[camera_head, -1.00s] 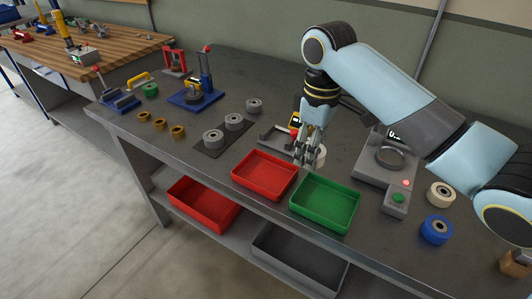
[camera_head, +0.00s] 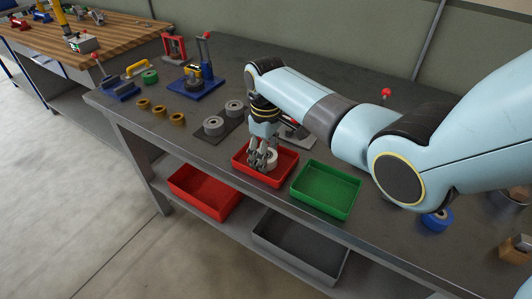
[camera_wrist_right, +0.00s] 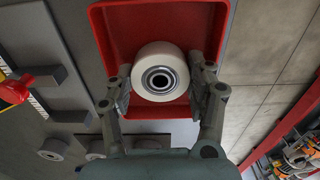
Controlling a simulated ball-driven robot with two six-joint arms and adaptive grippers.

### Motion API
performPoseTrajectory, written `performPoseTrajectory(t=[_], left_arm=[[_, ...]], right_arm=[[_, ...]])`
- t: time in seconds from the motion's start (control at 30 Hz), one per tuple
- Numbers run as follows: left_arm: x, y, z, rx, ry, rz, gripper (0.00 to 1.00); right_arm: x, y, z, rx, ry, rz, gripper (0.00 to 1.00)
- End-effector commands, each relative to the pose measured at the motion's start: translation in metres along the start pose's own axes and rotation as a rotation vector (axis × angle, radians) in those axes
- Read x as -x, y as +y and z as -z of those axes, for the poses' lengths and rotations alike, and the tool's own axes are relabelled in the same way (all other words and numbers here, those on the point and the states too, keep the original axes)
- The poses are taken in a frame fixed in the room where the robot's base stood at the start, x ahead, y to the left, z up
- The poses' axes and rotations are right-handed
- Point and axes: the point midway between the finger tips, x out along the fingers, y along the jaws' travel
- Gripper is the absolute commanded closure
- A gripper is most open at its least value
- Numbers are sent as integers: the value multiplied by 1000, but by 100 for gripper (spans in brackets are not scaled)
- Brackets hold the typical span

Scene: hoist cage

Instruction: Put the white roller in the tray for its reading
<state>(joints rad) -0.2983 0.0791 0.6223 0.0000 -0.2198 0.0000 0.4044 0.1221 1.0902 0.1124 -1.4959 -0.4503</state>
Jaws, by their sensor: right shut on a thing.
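The white roller (camera_head: 271,158) is held in my right gripper (camera_head: 262,163), low at the red tray (camera_head: 274,180) on the bench. In the right wrist view the roller (camera_wrist_right: 160,70) sits between the two fingers of my right gripper (camera_wrist_right: 160,88), with the red tray (camera_wrist_right: 212,18) behind it. I cannot tell whether the roller touches the tray's floor. The green tray (camera_head: 325,190) stands empty to the right of the red one. The device with the lit display is now hidden behind my right arm. My left gripper is not in view.
Grey rollers (camera_head: 214,125) stand on a dark mat to the left. Several brass rings (camera_head: 160,111) and a blue-based press (camera_head: 195,88) are farther left. A blue roller (camera_head: 437,220) stands at the right. Below are a red bin (camera_head: 203,193) and a grey bin (camera_head: 300,250).

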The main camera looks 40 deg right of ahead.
Motion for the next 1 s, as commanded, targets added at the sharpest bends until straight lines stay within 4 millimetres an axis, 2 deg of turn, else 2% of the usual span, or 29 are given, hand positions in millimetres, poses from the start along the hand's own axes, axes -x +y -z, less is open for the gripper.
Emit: performPoseTrajectory(t=[0.27,0.3,0.37,0.63,0.73,0.87,1.0], left_arm=[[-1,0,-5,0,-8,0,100],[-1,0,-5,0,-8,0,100],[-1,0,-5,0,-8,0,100],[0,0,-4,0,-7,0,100],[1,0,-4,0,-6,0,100],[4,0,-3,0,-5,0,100],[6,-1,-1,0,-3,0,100]], right_arm=[[-1,0,0,0,1,0,99],[-2,0,0,0,0,0,44],[-2,0,0,0,0,0,36],[-1,0,0,0,0,0,35],[5,0,0,-1,1,-1,35],[27,1,1,-1,3,-2,35],[60,1,1,-1,4,-3,35]])
